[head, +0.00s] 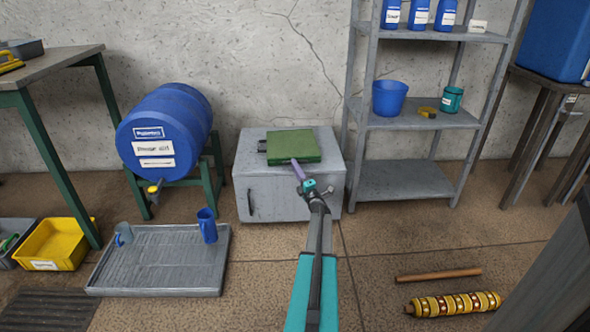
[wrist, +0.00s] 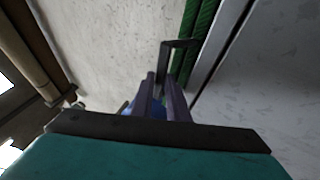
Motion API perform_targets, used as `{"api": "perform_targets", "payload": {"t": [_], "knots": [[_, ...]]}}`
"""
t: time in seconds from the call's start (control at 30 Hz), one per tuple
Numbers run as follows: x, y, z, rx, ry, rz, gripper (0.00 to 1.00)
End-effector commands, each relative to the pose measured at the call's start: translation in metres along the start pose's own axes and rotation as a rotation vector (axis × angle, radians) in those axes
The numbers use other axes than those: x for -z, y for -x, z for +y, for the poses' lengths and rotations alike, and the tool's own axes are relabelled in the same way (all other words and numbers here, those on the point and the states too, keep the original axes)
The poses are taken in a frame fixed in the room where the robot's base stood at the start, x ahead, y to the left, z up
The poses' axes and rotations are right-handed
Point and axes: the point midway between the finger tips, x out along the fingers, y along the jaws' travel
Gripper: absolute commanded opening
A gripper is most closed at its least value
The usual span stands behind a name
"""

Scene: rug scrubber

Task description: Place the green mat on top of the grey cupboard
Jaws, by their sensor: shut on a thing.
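The green mat (head: 294,146) is a thick, flat block over the top of the grey cupboard (head: 262,195), near the middle. In the wrist view the mat (wrist: 190,30) shows edge-on beside the cupboard's pale surface (wrist: 265,85). I cannot tell whether its full weight rests there. My gripper (head: 294,162) is at the mat's front edge, its purple fingers pointing at it. In the wrist view my gripper (wrist: 160,80) is shut at a dark loop (wrist: 180,44) by the mat. The exact grip is partly hidden by the fingers.
A small dark item (head: 262,146) shows left of the mat. A blue barrel (head: 165,135) on a green stand is left of the cupboard, and a metal shelf (head: 418,119) is right. A grey tray (head: 160,262) with mugs, a rod (head: 438,276) and a yellow roller (head: 455,304) lie on the floor.

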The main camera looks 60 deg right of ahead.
Motion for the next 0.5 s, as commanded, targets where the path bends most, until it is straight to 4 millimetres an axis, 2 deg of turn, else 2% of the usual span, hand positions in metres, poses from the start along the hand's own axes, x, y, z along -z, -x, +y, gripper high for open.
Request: {"api": "perform_targets", "payload": {"t": [0.03,0.07,0.1,0.5], "knots": [[-0.0005,0.0005,-0.0012,0.003,0.001,-0.001,0.16],[-0.0005,0.0005,-0.0011,0.003,0.001,-0.001,0.21],[-0.0005,0.0005,-0.0009,0.002,0.001,-0.001,0.22],[-0.0005,0.0040,0.0007,0.000,0.000,-0.001,0.22]]}}
